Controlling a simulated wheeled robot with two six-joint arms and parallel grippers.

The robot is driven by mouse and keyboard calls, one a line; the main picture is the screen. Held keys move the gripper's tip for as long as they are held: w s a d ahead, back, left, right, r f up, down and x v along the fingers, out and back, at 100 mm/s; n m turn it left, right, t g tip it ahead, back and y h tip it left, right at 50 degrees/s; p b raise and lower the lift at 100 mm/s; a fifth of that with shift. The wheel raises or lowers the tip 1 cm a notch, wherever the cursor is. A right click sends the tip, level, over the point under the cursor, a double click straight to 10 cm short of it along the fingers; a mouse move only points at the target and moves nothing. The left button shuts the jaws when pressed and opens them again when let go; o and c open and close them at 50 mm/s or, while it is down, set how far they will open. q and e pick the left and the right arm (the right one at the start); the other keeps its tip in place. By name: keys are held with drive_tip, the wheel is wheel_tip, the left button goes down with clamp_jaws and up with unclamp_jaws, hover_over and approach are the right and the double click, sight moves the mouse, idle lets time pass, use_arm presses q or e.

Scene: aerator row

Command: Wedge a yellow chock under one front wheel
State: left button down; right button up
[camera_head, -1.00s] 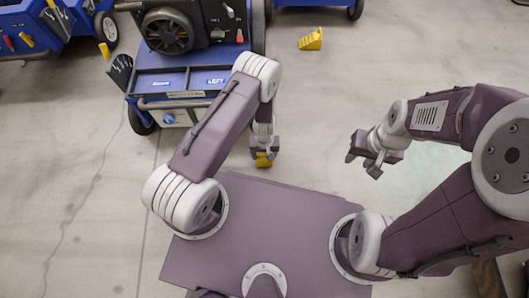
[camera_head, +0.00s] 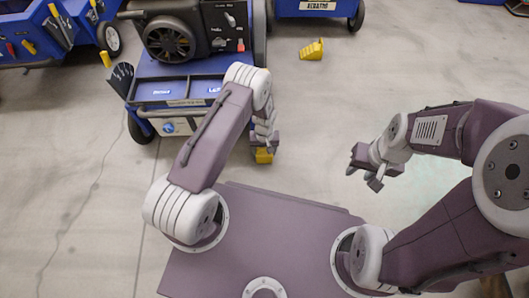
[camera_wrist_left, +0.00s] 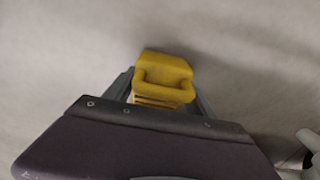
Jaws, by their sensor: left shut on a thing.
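A yellow chock (camera_head: 264,156) is held in my left gripper (camera_head: 265,147), which points down just in front of my base. The left wrist view shows the chock (camera_wrist_left: 163,75) between the two fingers (camera_wrist_left: 162,92). A blue cart (camera_head: 175,90) with a dark engine stands ahead. Its left front wheel (camera_head: 141,130) shows at the lower left corner, a short way left of and beyond the held chock. The other front corner is behind my left arm, so its wheel is hidden. My right gripper (camera_head: 364,170) is open and empty at the right.
Another yellow chock (camera_head: 312,50) lies on the floor to the right of the cart. More blue carts stand at the far left (camera_head: 45,35) and top (camera_head: 315,8). The concrete floor (camera_head: 75,200) between my base and the cart is clear.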

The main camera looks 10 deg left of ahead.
use_arm(q)
drive_tip(key=shift+w+r, duration=0.1)
drive_tip(key=shift+w, duration=0.2)
drive_tip(key=shift+c, duration=1.2)
unclamp_jaws()
wheel_tip(320, 180, up, 9)
drive_tip(key=p, duration=0.7)
drive_tip(key=shift+s+r+p, duration=0.15)
drive_tip(key=shift+p, duration=0.15)
wheel_tip(320, 180, up, 7)
drive_tip(key=p, duration=0.6)
